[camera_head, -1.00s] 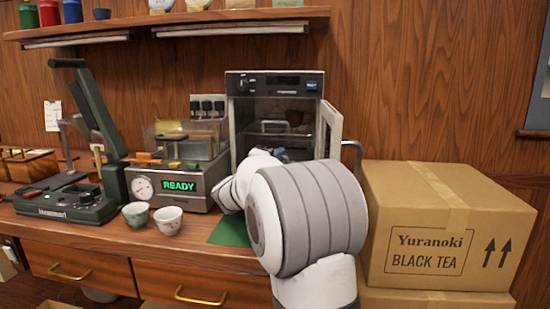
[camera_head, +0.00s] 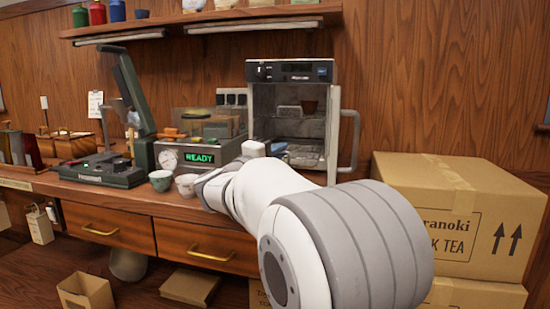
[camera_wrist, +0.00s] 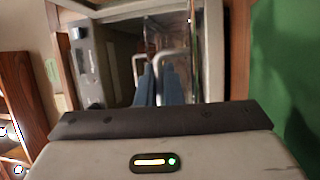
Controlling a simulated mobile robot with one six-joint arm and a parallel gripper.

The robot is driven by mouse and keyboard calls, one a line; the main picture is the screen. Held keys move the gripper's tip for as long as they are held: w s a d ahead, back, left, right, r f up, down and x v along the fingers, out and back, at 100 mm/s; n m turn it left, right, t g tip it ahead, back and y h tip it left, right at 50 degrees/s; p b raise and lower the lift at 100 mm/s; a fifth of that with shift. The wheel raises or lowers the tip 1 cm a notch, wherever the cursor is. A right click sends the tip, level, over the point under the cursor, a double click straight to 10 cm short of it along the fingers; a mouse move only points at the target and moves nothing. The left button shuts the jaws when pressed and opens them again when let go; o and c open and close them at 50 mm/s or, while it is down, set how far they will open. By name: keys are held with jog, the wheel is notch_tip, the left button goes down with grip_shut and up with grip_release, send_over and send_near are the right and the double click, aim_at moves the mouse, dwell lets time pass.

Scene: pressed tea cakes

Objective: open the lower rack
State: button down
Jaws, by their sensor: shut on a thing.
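The oven-like cabinet (camera_head: 290,72) stands on the counter with its door (camera_head: 333,135) swung open to the right. Inside, the upper rack (camera_head: 288,112) is in place. The lower rack (camera_head: 305,158) shows low in the opening, partly hidden by my arm. In the wrist view my gripper (camera_wrist: 158,75) has its blue fingers close together at a pale metal loop handle (camera_wrist: 138,66), shut on it. I take this for the lower rack's handle. In the head view the fingers are mostly hidden at the cabinet's front.
The door handle (camera_head: 352,140) juts out to the right. Two cups (camera_head: 161,180) and a machine reading READY (camera_head: 200,158) are left. Cardboard boxes (camera_head: 455,205) stand right. A green mat (camera_wrist: 285,75) shows in the wrist view.

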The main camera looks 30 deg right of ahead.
jog(key=shift+s+d+f, duration=0.1)
jog(key=shift+s+f, duration=0.1)
jog(key=shift+s, duration=0.15)
jog(key=c, duration=1.9)
grip_release()
jog(key=shift+d, duration=0.1)
jog(key=shift+r, duration=0.1)
jog(key=p+v, duration=0.1)
jog(key=v, duration=0.7)
jog(key=shift+w+p, duration=0.1)
jog(key=shift+p, duration=0.2)
